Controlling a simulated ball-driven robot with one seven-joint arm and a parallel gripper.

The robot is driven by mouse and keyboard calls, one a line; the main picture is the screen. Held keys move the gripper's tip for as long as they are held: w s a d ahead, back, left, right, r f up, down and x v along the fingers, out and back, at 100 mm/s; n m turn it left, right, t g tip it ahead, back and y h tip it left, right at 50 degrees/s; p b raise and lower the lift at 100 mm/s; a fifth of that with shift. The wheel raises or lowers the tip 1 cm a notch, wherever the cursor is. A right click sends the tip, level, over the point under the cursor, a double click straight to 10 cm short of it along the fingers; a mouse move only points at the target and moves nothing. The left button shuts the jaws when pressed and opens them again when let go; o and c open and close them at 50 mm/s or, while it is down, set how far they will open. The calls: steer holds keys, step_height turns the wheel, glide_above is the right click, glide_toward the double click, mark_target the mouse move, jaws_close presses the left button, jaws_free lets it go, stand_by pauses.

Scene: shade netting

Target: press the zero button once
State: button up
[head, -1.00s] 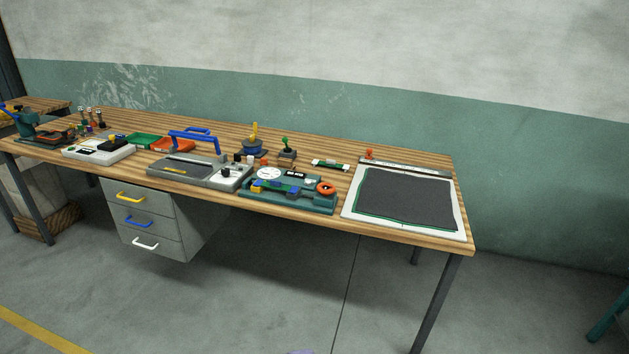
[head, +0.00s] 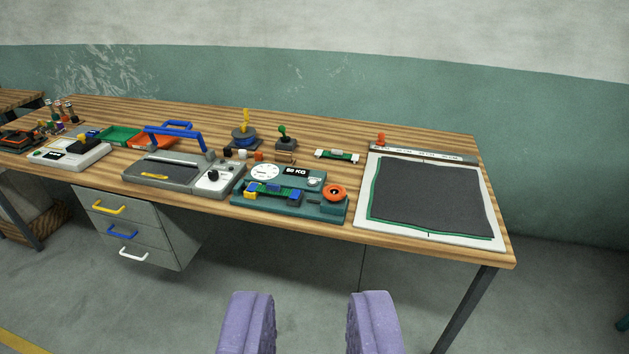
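No button can be read as zero at this distance. A teal tester (head: 298,209) at the front middle of the bench carries a white dial (head: 265,172), a black display (head: 296,171) reading roughly "50 KG", and an orange ring knob (head: 335,193). A small pale round part (head: 314,182) sits below the display; I cannot tell whether it is a button. A white device (head: 65,155) with a dark display stands further left. My gripper (head: 310,322) shows two purple fingers, wide apart and empty, in front of the bench and clear of it.
The wooden bench (head: 440,246) holds a grey machine with a blue handle (head: 173,137), green and orange trays (head: 120,135), and a white board with dark netting (head: 430,195). Grey drawers (head: 140,230) hang below left. The floor in front looks clear.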

jaws_close()
stand_by(1.4)
